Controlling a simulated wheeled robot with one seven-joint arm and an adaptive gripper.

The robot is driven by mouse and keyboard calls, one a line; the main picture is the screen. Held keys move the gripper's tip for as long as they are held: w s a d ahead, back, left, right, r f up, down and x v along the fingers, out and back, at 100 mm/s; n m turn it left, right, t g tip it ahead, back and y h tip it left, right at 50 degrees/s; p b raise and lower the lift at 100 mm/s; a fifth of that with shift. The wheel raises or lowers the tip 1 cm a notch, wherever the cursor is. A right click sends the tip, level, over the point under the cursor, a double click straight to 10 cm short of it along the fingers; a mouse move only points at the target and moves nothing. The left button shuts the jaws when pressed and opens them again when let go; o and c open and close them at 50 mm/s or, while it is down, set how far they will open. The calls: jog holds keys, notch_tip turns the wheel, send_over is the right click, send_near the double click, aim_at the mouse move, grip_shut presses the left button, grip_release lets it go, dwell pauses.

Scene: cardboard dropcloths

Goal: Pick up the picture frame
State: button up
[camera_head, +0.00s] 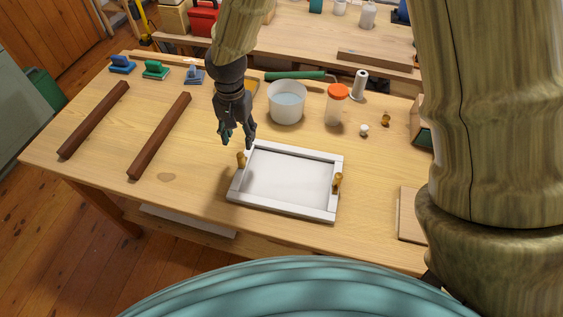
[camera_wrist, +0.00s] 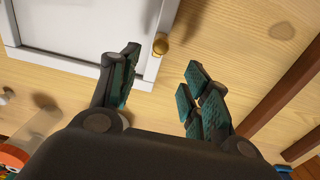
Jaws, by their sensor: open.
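The picture frame (camera_head: 289,209) is a white rectangle with a pale panel inside, lying flat on the wooden table. A brass-coloured knob (camera_head: 241,159) stands at its left side and another (camera_head: 337,180) at its right. In the wrist view, part of the frame (camera_wrist: 85,66) shows at the upper left, with one knob (camera_wrist: 160,45) at its edge. My gripper (camera_head: 238,140) is open and empty, above the table near the frame's back left corner.
A white bucket (camera_head: 287,110), an orange-lidded jar (camera_head: 335,107) and a green roller (camera_head: 295,75) stand or lie behind the frame. Two dark wooden bars (camera_head: 160,135) lie left. A cardboard piece (camera_head: 409,214) lies right.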

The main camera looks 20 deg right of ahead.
aim_at(241, 154)
jog(key=s+f, duration=0.2)
jog(key=s, duration=0.1)
jog(key=shift+a+f+p, duration=0.1)
jog(key=shift+f+p, duration=0.15)
jog(key=shift+p, duration=0.1)
jog(key=shift+s, duration=0.35)
jog(key=w+f, duration=0.2)
jog(key=shift+w+f, duration=0.3)
jog(key=shift+s+a+f+p, duration=0.1)
jog(key=shift+s+f+p, duration=0.2)
jog(key=shift+f+p, duration=0.3)
jog(key=shift+a+f+p, duration=0.1)
jog(key=shift+f+p, duration=0.35)
jog(key=shift+f, duration=1.15)
jog(key=shift+s+r, duration=0.2)
jog(key=shift+s, duration=0.05)
jog(key=shift+w+f, duration=0.15)
jog(key=c, duration=0.7)
grip_shut()
